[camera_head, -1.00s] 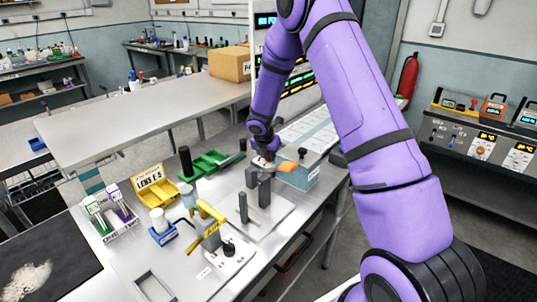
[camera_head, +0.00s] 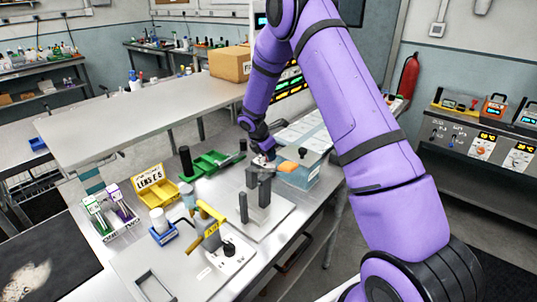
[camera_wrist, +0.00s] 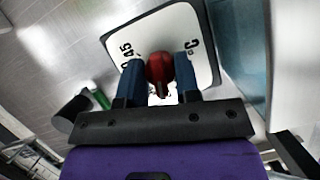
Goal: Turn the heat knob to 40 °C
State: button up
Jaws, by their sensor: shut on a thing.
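In the wrist view, the red heat knob (camera_wrist: 160,70) sits on a white dial plate (camera_wrist: 172,33) with a dark edge. The plate shows "45" at its upper left and "°C" at its right; other marks are cut off or hidden. My gripper (camera_wrist: 158,66) has one blue finger on each side of the knob and is shut on it. The knob's pointer and the 40 mark cannot be made out. In the head view, my gripper (camera_head: 262,158) is low over the far right part of the bench, and the knob is not clear there.
A clear blue box (camera_head: 300,172) with an orange piece stands just right of my gripper. Grey upright posts (camera_head: 264,190) stand in front of it. A green tray (camera_head: 208,162) and a yellow lens bin (camera_head: 158,190) lie to the left. A cardboard box (camera_head: 230,64) stands behind.

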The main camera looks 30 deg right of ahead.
jog(key=m, duration=0.2)
jog(key=m+g, duration=0.1)
jog(key=m, duration=0.1)
jog(key=shift+w+m+g, duration=0.15)
jog(key=shift+m+g, duration=0.15)
jog(key=m, duration=0.2)
jog(key=m+g, duration=0.1)
jog(key=m, duration=0.1)
jog(key=shift+m+g+y, duration=0.3)
jog(key=shift+y, duration=0.1)
jog(key=m+g+y, duration=0.1)
jog(key=m, duration=0.3)
jog(key=shift+w+d+m, duration=0.1)
jog(key=shift+m, duration=0.2)
jog(key=shift+m+g+y, duration=0.4)
jog(key=shift+m+y, duration=0.6)
jog(key=shift+m, duration=1.1)
jog(key=o, duration=0.9)
jog(key=shift+r, duration=0.1)
